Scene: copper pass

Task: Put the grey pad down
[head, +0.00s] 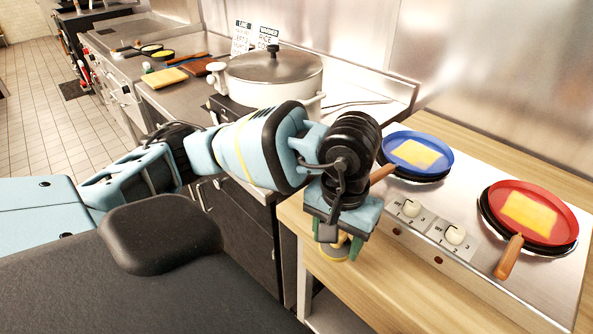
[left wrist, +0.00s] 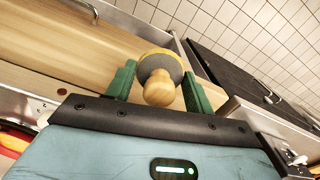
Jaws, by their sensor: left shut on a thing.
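My left gripper (head: 338,243) points down over the near left edge of the wooden counter. It is shut on the grey pad (head: 334,254), a small round pad with a wooden knob and a yellow layer. In the left wrist view the green fingers (left wrist: 159,80) stand either side of the pad's knob, and the grey disc (left wrist: 173,68) shows beyond it. In the head view the gripper hides part of the pad. I cannot tell whether the pad touches the counter. My right gripper is not in view.
On the steel hob right of the gripper stand a blue pan (head: 446,165) and a red pan (head: 563,222), each with a yellow square inside. A lidded pot (head: 272,84) stands behind the arm. The wooden counter (head: 395,295) is clear in front of the hob.

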